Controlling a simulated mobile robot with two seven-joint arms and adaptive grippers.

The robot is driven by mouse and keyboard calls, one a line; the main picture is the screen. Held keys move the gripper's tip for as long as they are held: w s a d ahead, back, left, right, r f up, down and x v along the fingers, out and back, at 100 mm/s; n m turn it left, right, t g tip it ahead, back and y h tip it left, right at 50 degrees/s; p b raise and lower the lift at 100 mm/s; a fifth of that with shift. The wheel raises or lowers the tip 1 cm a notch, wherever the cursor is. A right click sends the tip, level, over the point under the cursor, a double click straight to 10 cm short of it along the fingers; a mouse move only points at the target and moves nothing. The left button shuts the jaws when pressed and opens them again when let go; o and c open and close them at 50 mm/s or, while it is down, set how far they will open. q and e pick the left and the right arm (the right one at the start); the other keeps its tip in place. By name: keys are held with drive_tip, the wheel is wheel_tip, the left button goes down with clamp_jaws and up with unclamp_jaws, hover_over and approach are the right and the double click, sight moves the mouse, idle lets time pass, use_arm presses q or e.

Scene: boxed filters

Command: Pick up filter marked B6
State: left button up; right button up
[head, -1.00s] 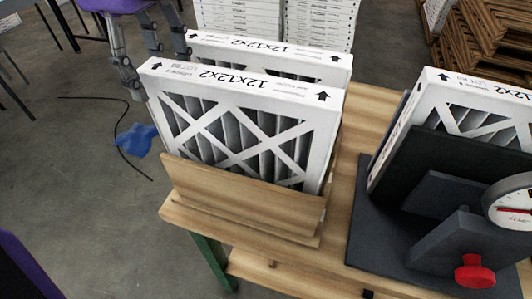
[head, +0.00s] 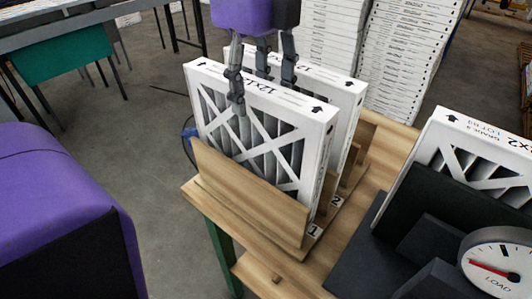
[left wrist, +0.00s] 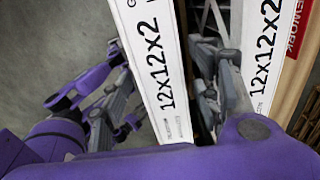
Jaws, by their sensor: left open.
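Two white-framed pleated filters stand upright in a wooden rack (head: 250,205). The front filter (head: 262,150) is in the slot marked 1, and the rear filter (head: 345,95) is in slot 2. My left gripper (head: 258,92) is open over the front filter's top edge. One finger is on its near side and two are on its far side, between the filters. In the left wrist view, the front filter (left wrist: 150,60) runs between the spread fingers, with visible gaps; the rear filter (left wrist: 262,60) is to the right. Fingers hide part of the front label; I cannot read B6.
Another filter (head: 470,150) stands in a dark fixture with a round load gauge (head: 497,262) at right on the wooden table (head: 395,140). Stacks of white filters (head: 405,60) stand behind. Open floor lies left of the rack.

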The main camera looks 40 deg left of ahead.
sight(254, 123)
use_arm(q)
drive_tip(key=f, duration=0.5)
drive_tip(key=a+f, duration=0.1)
drive_tip(key=f, duration=0.2)
drive_tip(key=shift+w+a, duration=0.1)
drive_tip(key=shift+w, duration=0.1)
drive_tip(key=shift+r, duration=0.1)
clamp_jaws()
